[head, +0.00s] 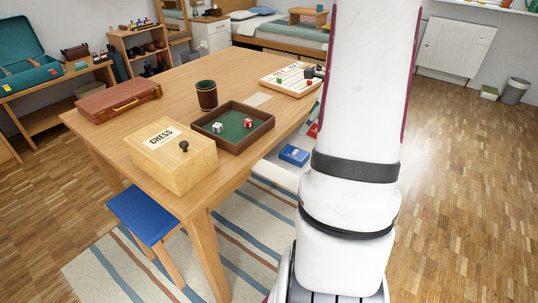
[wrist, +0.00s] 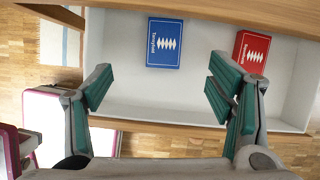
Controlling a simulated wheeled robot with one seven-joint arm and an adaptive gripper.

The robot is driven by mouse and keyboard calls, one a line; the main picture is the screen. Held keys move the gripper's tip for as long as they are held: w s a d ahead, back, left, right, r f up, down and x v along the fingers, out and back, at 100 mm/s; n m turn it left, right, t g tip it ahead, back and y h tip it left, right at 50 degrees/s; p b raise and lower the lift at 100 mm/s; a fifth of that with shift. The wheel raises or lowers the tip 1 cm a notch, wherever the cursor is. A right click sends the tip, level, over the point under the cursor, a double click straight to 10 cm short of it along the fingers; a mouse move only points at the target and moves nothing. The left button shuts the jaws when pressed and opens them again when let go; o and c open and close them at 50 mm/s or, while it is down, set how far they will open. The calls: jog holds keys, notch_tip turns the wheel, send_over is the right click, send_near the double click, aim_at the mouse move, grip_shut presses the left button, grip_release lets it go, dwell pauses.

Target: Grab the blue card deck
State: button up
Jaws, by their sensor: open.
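The blue card deck (wrist: 164,43) lies flat in the white open drawer (wrist: 190,106), toward its back in the wrist view. The deck also shows in the head view (head: 294,155), just left of my arm. A red card deck (wrist: 252,50) lies to its right in the same drawer, near the right side. My gripper (wrist: 157,88) is open and empty, its green-padded fingers spread wide over the drawer. The blue deck lies beyond the fingertips, between their lines. In the head view my gripper is hidden behind my arm.
The wooden table (head: 190,78) edge overhangs the drawer's back. On the table stand a dice tray (head: 262,140), a leather dice cup (head: 206,95), a chess box (head: 170,155) and a brown case (head: 118,102). A blue stool (head: 145,215) stands in front.

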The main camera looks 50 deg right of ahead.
jog(key=m+b, duration=0.1)
jog(key=b, duration=0.2)
send_over(295, 153)
jog(key=s, duration=0.3)
jog(key=f, duration=0.8)
jog(key=shift+w+d+f, duration=0.2)
jog(key=shift+w+d, duration=0.05)
jog(key=shift+d, duration=0.1)
jog(key=shift+b+x, duration=1.25)
jog(key=shift+x, duration=1.7)
jog(key=c, duration=1.3)
